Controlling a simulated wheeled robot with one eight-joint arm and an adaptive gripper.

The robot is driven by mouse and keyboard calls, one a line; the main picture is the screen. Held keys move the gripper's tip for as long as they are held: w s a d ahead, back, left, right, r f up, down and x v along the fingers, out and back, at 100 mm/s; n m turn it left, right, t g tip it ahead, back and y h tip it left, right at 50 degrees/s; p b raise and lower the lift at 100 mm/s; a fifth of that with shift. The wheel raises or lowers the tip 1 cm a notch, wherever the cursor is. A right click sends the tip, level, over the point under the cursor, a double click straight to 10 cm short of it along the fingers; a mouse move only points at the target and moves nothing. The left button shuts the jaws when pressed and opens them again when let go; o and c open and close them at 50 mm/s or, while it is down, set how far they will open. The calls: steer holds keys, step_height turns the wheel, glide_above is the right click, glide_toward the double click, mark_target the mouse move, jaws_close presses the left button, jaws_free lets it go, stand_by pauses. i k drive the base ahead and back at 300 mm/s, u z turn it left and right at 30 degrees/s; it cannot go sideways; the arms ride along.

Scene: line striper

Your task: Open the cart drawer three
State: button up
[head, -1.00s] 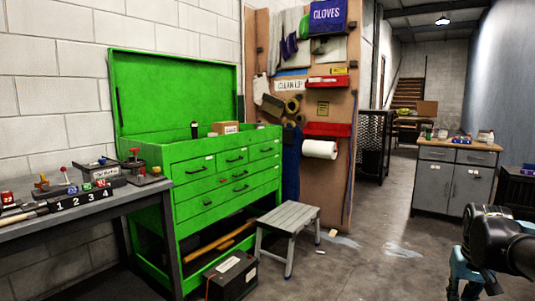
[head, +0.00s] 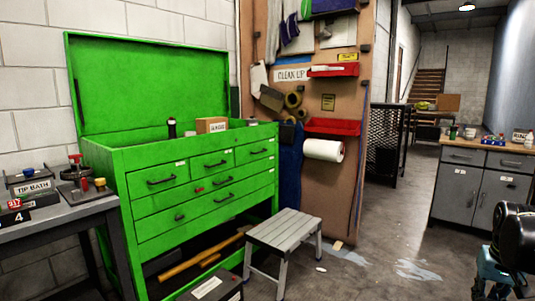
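A green tool cart (head: 110,160) stands left of centre with its lid raised. Its front has a top row of small drawers: a left one (head: 158,182), a middle one (head: 215,163) and a right one (head: 259,152). Wider drawers (head: 206,206) lie below. All drawer fronts look flush and shut; no readable number shows which is drawer three. My arm shows at the right edge, with black and teal parts (head: 496,278) at the lower right, well apart from the cart. The picture cuts it off, and I cannot make out the fingertips clearly.
A grey step stool (head: 284,230) stands on the floor before the cart's right side. A dark box (head: 218,288) sits at the cart's front. A workbench (head: 60,230) is at left, a grey cabinet (head: 480,190) at right. Open floor lies between stool and cabinet.

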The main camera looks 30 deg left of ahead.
mark_target(245, 153)
steer(key=i, duration=2)
steer(key=u, duration=2.45)
steer(key=i, duration=0.55)
steer(key=z, duration=1.35)
